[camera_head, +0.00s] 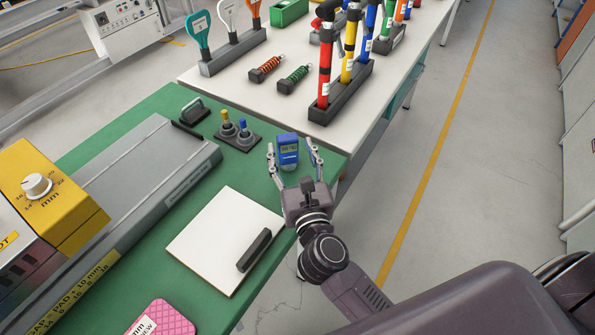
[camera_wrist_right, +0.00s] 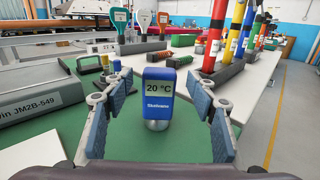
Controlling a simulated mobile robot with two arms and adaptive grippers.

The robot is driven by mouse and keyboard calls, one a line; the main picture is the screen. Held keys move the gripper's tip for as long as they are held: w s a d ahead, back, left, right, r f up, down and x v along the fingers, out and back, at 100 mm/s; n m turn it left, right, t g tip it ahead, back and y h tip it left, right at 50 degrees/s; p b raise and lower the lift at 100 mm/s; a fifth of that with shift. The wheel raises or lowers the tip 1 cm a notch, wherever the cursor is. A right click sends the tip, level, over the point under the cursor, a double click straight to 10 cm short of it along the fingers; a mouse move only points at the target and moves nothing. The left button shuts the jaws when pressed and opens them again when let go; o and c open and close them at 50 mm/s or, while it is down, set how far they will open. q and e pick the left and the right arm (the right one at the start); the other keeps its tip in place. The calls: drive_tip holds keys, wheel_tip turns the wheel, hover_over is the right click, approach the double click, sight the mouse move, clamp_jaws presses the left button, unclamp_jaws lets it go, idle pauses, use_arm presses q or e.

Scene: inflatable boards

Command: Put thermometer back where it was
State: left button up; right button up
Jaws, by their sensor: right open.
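The thermometer (camera_head: 288,150) is a small blue device with a display, standing upright on the green table near its right edge. In the right wrist view the thermometer (camera_wrist_right: 158,98) shows "20 °C" and stands on a round metal base. My right gripper (camera_head: 294,158) is open, with one finger on each side of the thermometer. In the right wrist view the fingers of the right gripper (camera_wrist_right: 160,118) stand apart from it, with gaps on both sides. My left gripper is not in view.
A dark stand with yellow and blue knobs (camera_head: 238,134) is just left of the thermometer. A white board with a black handle (camera_head: 215,240) lies in front. A grey case (camera_head: 140,195) fills the left. The white table (camera_head: 225,85) behind holds colored tools in racks.

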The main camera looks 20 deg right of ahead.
drive_tip(key=s, duration=0.4)
drive_tip(key=s+b, duration=0.1)
drive_tip(key=s, duration=0.1)
drive_tip(key=shift+s+a+f, duration=0.1)
drive_tip(key=shift+a, duration=0.3)
drive_tip(key=shift+s, duration=0.7)
drive_tip(key=shift+a, duration=0.1)
